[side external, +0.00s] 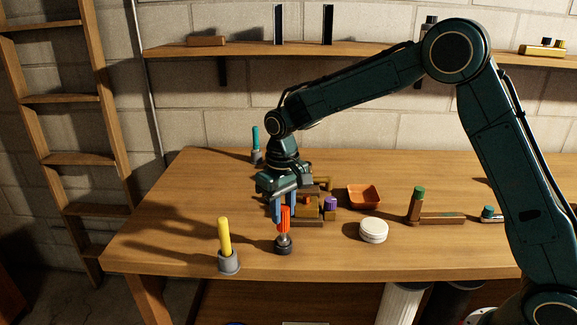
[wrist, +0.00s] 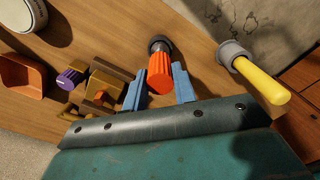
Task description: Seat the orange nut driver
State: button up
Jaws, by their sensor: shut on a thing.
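The orange nut driver (side external: 284,217) stands upright over a small dark round holder (side external: 283,246) near the table's front edge. Its grey shank shows just above the holder's mouth; I cannot tell how deep its tip sits. My gripper (side external: 283,212) points down with its blue fingers shut on the orange handle. In the wrist view the orange handle (wrist: 160,73) lies between the fingertips (wrist: 159,84), and the dark holder (wrist: 160,43) is at its far end.
A yellow-handled tool (side external: 224,236) stands in a grey holder to the left. A brass-and-brown valve assembly with a purple knob (side external: 330,203) is close behind my gripper. An orange tray (side external: 364,194) and a white round tin (side external: 373,230) are to the right.

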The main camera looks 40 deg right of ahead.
jog(key=shift+f, duration=0.3)
jog(key=o, duration=1.1)
jog(key=shift+c, duration=0.2)
jog(key=shift+r, duration=0.15)
notch_tip(320, 180, up, 14)
jog(key=shift+f, duration=0.2)
